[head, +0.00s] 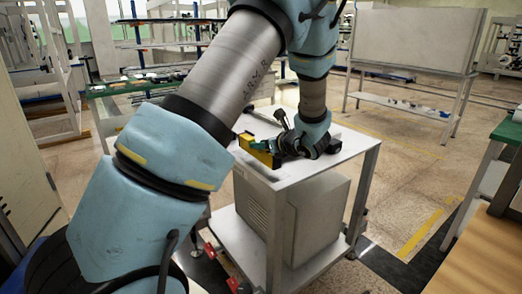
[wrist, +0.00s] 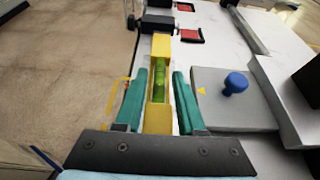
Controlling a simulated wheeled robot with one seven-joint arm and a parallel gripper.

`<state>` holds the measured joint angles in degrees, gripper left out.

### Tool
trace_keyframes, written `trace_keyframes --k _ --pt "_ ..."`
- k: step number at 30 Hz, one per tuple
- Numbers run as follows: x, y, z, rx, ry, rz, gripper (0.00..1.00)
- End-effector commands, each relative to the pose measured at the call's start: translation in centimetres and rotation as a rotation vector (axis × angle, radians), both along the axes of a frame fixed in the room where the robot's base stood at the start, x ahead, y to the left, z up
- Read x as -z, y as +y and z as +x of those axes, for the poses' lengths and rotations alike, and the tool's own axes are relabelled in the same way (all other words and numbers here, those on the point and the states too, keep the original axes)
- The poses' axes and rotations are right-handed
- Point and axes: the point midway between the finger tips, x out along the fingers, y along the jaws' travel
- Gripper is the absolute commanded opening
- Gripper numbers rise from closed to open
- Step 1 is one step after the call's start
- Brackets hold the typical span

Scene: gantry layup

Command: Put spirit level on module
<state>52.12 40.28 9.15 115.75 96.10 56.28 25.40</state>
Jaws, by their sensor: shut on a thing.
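The yellow spirit level (wrist: 162,75) with its green vial lies between the two teal fingers of my gripper (wrist: 160,100) in the wrist view. My gripper is shut on it. In the head view the level (head: 262,157) shows at the near edge of the white cart top (head: 288,181), under my gripper (head: 262,146). I cannot tell whether it touches the top. A grey plate (wrist: 215,112) with a blue knob (wrist: 235,83) is just right of the fingers in the wrist view; I cannot tell if it is the module.
A pale vented box (head: 300,215) stands on the cart's lower shelf. Red and black parts (wrist: 190,35) show beyond the level in the wrist view. A green-topped table (head: 509,133) is at right and a white panel stand (head: 415,40) behind. Open floor lies between.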

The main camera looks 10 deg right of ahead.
Motion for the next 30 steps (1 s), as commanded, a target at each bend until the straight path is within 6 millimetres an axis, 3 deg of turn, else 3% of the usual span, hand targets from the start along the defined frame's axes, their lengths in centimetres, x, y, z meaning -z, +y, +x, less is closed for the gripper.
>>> trace_keyframes --k 4,15,16,23,30 --pt "1.9 0.1 0.0 -0.002 0.0 0.001 0.0" --pt "2.4 0.0 0.0 0.0 -0.001 0.0 0.0" --pt "2.3 0.0 0.0 0.0 0.0 -0.001 0.42" --pt "2.3 0.0 0.0 0.0 0.0 0.0 0.68" --pt "2.2 0.0 0.0 0.0 0.0 0.0 0.68"
